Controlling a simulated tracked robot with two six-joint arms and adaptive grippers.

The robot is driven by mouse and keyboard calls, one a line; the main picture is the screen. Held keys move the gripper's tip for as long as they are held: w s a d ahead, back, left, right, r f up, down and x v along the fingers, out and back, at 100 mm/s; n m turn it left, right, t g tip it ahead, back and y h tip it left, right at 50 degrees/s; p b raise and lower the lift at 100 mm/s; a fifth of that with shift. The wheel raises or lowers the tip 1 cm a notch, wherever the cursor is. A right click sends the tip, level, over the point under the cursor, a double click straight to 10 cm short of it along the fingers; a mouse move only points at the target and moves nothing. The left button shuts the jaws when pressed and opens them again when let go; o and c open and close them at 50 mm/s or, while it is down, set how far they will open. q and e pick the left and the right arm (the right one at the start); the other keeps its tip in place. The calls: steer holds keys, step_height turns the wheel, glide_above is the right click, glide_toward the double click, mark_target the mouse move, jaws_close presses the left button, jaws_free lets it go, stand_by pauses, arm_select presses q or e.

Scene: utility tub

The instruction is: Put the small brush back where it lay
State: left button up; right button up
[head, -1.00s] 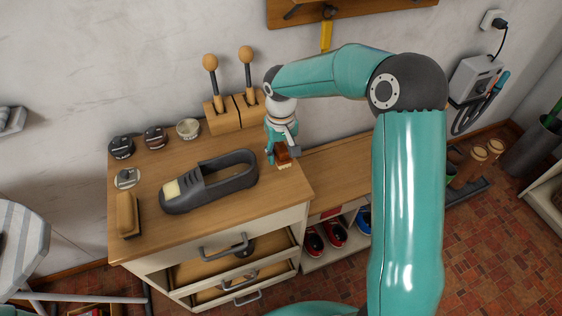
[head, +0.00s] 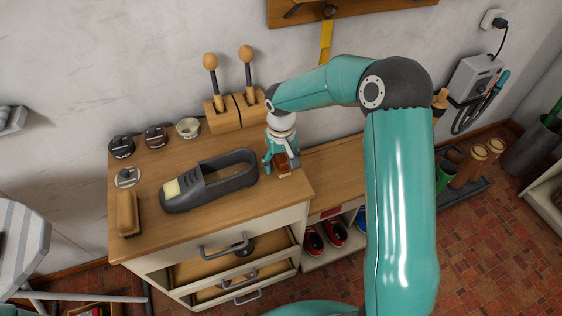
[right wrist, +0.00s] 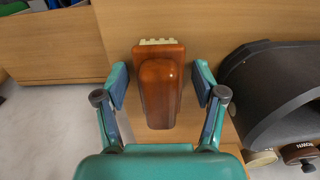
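The small brush (head: 284,170) has a glossy red-brown wooden back and pale bristles. It is at the right edge of the chest's wooden top (head: 240,212), right of the dark grey shoe. My right gripper (head: 281,163) is over it, fingers pointing down. In the right wrist view the brush (right wrist: 159,88) lies between the two spread fingers of the right gripper (right wrist: 161,85), with a gap on each side. The gripper is open. My left gripper is not in view.
The shoe (head: 212,185) lies close left of the gripper. A larger brush (head: 127,213), several tins and a wooden block (head: 237,113) with two knobbed handles stand on the top. A lower bench (head: 335,172) is at the right.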

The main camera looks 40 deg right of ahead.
mark_target(281, 157)
step_height(281, 157, up, 12)
steer(key=shift+r, duration=0.1)
stand_by(0.6)
stand_by(0.4)
